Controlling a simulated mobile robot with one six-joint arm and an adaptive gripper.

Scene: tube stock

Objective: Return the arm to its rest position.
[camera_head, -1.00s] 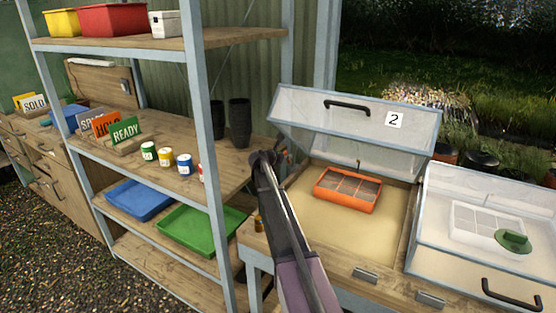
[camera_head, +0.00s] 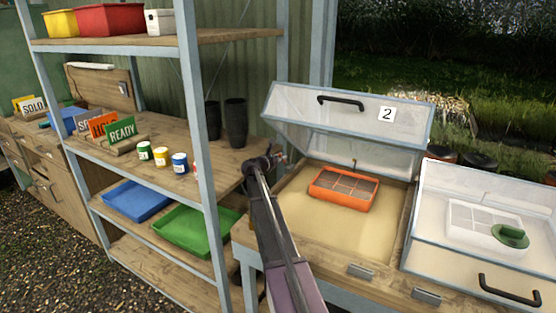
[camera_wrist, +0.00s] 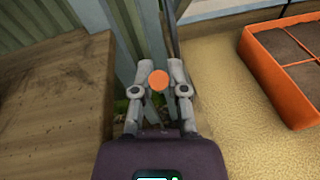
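My gripper (camera_wrist: 158,72) is near the left end of the planting bench, over the gap beside the shelf. In the wrist view its fingers stand a little apart, with a small orange round-ended thing (camera_wrist: 158,81) filling the space between them. Only its round end shows, so I cannot tell its full shape. In the head view my gripper (camera_head: 279,159) is small, at the far end of my raised arm, left of the open cold frame.
The cold frame (camera_head: 325,220) labelled 2 has its lid raised and holds an orange tray (camera_head: 344,202). A closed frame (camera_head: 470,262) stands right of it. The shelf unit (camera_head: 205,130) on the left bears cans, signs, black pots (camera_head: 236,122) and bins.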

